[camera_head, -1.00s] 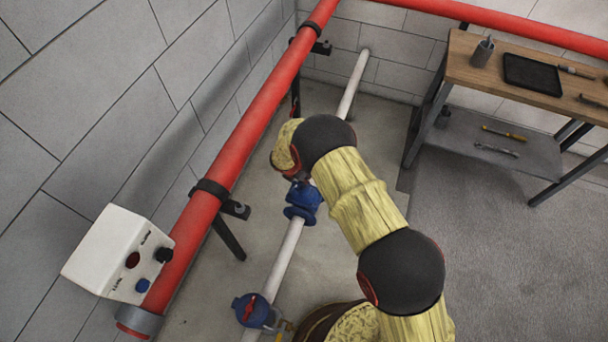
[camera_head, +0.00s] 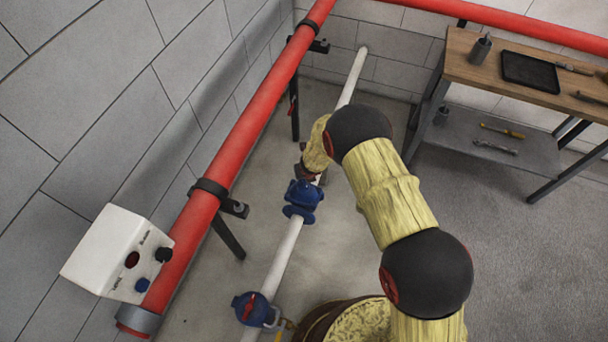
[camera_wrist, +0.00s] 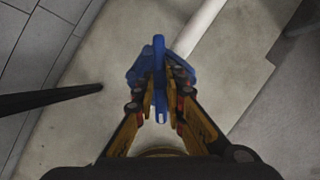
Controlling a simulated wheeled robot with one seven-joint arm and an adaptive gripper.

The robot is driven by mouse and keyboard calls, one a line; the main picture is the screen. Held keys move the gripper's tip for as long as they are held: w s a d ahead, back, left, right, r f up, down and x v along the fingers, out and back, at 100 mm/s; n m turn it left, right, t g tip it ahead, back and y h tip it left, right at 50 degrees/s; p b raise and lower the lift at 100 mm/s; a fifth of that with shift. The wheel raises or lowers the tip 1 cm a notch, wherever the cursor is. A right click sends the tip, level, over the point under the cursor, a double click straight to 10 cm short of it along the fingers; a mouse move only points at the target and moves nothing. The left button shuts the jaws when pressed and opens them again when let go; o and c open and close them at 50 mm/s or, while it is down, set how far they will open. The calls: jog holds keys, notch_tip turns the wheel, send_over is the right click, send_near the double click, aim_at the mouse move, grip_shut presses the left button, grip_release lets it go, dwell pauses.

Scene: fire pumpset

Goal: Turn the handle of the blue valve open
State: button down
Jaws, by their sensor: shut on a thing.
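The blue valve (camera_head: 302,200) sits on the white pipe, left of my arm. In the wrist view the blue valve handle (camera_wrist: 159,62) stands upright in the picture, between my fingers. My gripper (camera_wrist: 160,92) is shut on this handle, with a black-and-orange finger on each side. In the head view my gripper (camera_head: 308,174) is at the far side of the valve body, partly hidden by my wrist. The handle cannot be made out clearly there.
The white pipe (camera_head: 283,255) runs along the floor, with another blue valve with a red part (camera_head: 250,309) nearer me. A red pipe (camera_head: 240,145) with dark supports and a white control box (camera_head: 118,253) stand left. A workbench (camera_head: 520,70) stands right.

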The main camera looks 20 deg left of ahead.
jog(key=n, duration=0.2)
jog(key=n+g+y+p, duration=0.1)
jog(key=n+p, duration=0.1)
jog(key=n, duration=0.1)
jog(key=shift+w+d+n+g, duration=0.2)
jog(key=shift+d+n+g, duration=0.1)
jog(key=n+g, duration=0.1)
jog(key=n, duration=0.1)
jog(key=n+y+p, duration=0.1)
jog(key=n, duration=0.1)
jog(key=shift+w+n+g, duration=0.15)
jog(key=shift+n+g, duration=0.25)
jog(key=shift+p, duration=0.3)
jog(key=c, duration=1.8)
grip_release()
jog(key=shift+c, duration=0.2)
jog(key=shift+a, duration=0.1)
jog(key=shift+r, duration=0.1)
jog(key=v, duration=1.2)
